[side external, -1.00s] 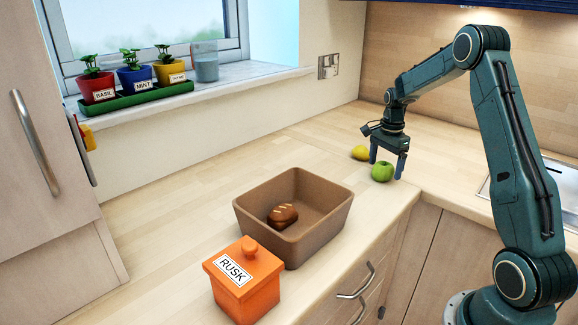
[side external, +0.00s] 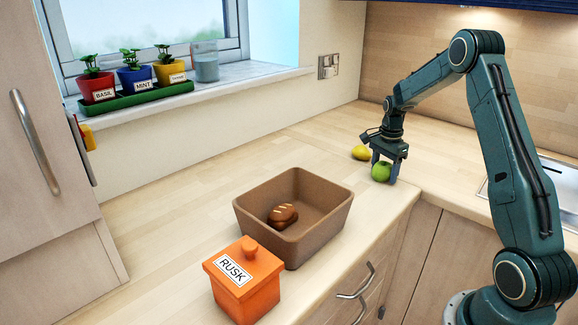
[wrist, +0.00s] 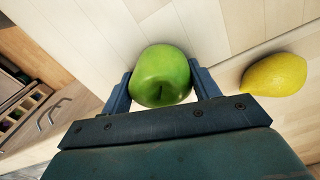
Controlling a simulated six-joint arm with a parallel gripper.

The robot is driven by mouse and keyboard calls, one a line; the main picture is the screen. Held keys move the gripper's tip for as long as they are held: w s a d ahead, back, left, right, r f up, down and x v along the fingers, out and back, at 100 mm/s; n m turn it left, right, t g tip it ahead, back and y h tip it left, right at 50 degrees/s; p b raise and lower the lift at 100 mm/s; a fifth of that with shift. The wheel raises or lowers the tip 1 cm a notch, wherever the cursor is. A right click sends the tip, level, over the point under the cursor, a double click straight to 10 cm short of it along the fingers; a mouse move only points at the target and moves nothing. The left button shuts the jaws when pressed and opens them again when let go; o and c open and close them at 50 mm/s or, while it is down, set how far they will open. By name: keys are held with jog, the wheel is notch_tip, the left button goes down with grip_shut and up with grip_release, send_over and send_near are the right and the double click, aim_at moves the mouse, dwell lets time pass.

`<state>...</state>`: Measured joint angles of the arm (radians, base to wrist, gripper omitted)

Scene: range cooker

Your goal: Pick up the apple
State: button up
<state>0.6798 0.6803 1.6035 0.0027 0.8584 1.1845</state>
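The green apple (side external: 381,172) rests on the wooden worktop near its front corner. My gripper (side external: 385,173) is down around it, with a finger on each side. In the wrist view the apple (wrist: 161,76) fills the space between the two fingers of my gripper (wrist: 161,82), which look to be against its sides. The apple's underside is hidden in the wrist view.
A yellow lemon (side external: 361,153) lies close by, apart from the fingers; it also shows in the wrist view (wrist: 274,75). A brown bin (side external: 326,222) holding a bread loaf (side external: 283,215) and an orange RUSK jar (side external: 258,290) stand nearer the camera.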

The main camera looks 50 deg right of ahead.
aim_at(384, 165)
jog(key=shift+r, duration=0.1)
jog(key=shift+c, duration=0.3)
notch_tip(384, 165, up, 20)
dwell(0.7)
jog(key=shift+a, duration=0.15)
dwell(0.4)
jog(key=a+f, duration=0.2)
jog(key=a, duration=1.5)
jog(key=s+a+f, duration=0.1)
jog(key=a+f, duration=0.2)
jog(key=a, duration=1.5)
jog(key=shift+a+f, duration=0.2)
jog(key=shift+a, duration=0.1)
jog(key=shift+f, duration=0.1)
